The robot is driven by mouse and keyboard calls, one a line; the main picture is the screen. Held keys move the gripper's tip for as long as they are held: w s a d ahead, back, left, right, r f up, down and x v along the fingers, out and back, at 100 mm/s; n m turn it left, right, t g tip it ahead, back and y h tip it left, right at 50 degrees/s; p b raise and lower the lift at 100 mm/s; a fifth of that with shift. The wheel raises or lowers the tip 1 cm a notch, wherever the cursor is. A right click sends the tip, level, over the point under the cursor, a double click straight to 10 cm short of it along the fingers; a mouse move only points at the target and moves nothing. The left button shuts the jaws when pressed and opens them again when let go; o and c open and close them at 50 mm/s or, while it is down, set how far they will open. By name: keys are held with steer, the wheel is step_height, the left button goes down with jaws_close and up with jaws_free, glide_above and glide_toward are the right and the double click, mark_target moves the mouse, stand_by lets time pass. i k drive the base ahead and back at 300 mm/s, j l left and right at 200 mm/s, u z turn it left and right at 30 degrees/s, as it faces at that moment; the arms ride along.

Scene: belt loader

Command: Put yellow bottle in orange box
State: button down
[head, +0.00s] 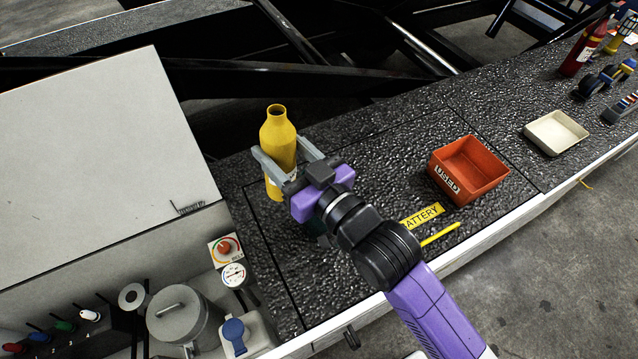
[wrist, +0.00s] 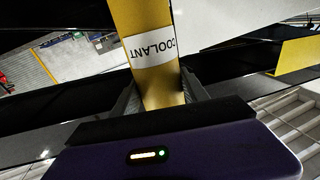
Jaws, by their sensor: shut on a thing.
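The yellow bottle (head: 278,133) stands upright at the left part of the dark textured deck in the head view. My gripper (head: 287,165) is shut on its body, with one finger on each side. In the wrist view the yellow bottle (wrist: 146,88) rises between the fingers, and its white label reads COOLANT. I cannot tell whether the bottle's base touches the deck. The orange box (head: 468,170), marked USED, sits on the deck to the right of my gripper. It is open at the top and looks empty.
A cream tray (head: 556,133) lies right of the orange box. A red extinguisher (head: 588,45) stands at the far right. A yellow pen-like stick (head: 440,234) lies near the BATTERY label. A grey panel (head: 95,165) rises at left. Bare deck lies between bottle and box.

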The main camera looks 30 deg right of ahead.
mark_target(468, 185)
steer(key=k, duration=0.85)
